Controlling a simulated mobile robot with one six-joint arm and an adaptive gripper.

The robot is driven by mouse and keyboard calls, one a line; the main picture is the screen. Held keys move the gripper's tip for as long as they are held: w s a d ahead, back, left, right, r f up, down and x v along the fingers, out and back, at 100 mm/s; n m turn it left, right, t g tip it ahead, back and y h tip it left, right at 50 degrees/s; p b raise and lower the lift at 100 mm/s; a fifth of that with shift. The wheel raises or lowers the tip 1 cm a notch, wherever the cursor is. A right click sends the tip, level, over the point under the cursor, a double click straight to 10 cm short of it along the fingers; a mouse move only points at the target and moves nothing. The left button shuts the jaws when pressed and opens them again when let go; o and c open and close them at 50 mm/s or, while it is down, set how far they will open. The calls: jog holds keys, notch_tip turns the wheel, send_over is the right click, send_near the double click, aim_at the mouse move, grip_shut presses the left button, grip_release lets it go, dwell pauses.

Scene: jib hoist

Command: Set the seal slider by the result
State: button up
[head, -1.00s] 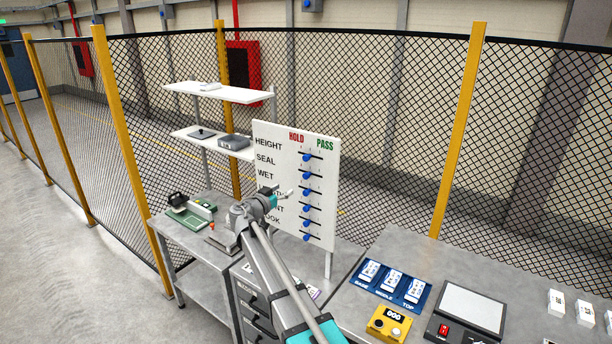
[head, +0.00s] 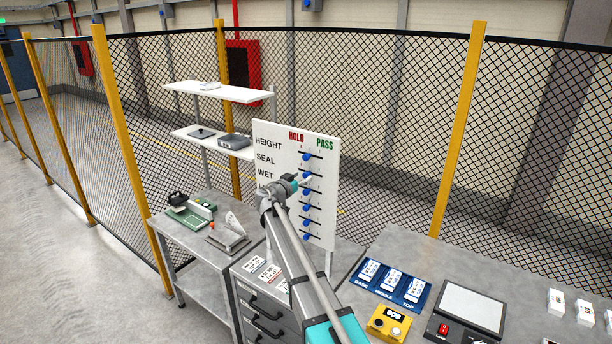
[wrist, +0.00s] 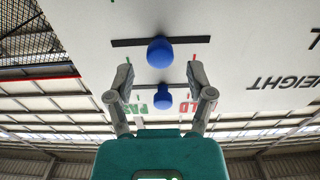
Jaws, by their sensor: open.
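The white slider board (head: 330,170) stands upright, with rows labelled HEIGHT, SEAL, WET and more below, under HOLD and PASS headings. The SEAL slider knob (wrist: 160,52) is a blue ball near the middle of its dark slot in the wrist view, which shows the board upside down. The HEIGHT knob (wrist: 163,101) shows beyond it, also near mid-slot. My gripper (wrist: 160,64) is open and empty, its fingertips apart on either side of the SEAL knob's line. I see no contact with the knob. In the head view my gripper (head: 296,178) covers part of the lower labels.
A side table (head: 190,240) with a green device (head: 187,217) stands left of the drawer unit (head: 262,318). Printed cards lie on the unit. The right bench holds a blue tray (head: 418,306), a yellow counter box (head: 376,330) and a grey-white panel (head: 472,306). White shelves (head: 225,92) rise behind.

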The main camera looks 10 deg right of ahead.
aim_at(305, 175)
jog(key=shift+x, duration=1.55)
grip_shut()
